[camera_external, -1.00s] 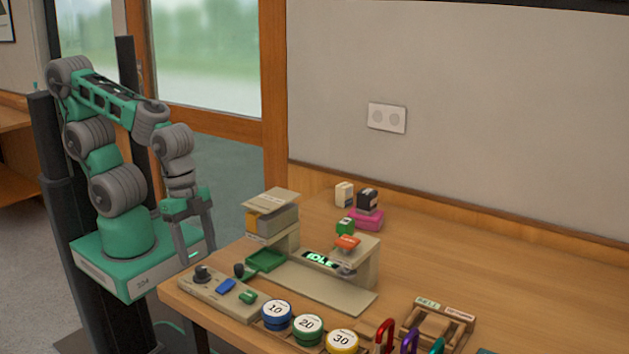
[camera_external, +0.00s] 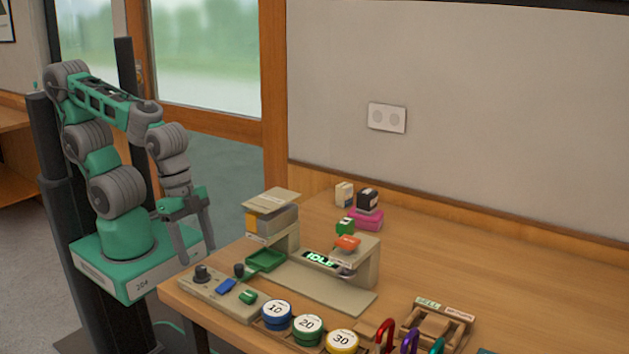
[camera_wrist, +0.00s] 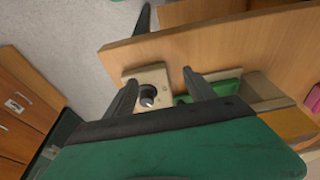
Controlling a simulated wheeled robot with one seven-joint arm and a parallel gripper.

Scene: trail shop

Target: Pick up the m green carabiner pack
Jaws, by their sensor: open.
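My gripper (camera_external: 198,250) is open and empty, hanging beside the left end of the table; its two dark fingers (camera_wrist: 160,80) point over the table edge in the wrist view. No pack can be read clearly as the M green carabiner pack. A small green block with a pale mark (camera_external: 345,226) sits at the back of the station, behind the orange-red piece (camera_external: 347,242), well right of my gripper. A teal-green carabiner (camera_external: 436,346) is cut by the bottom edge, beside a purple one (camera_external: 409,341) and a red one (camera_external: 385,335).
A control panel with knobs (camera_external: 207,289) stands at the table's left edge, near my gripper. Behind it are a green tray (camera_external: 266,261) and a beige station reading IDLE (camera_external: 362,270). Round weights (camera_external: 277,314) line the front. The table's right side (camera_external: 540,250) is mostly clear.

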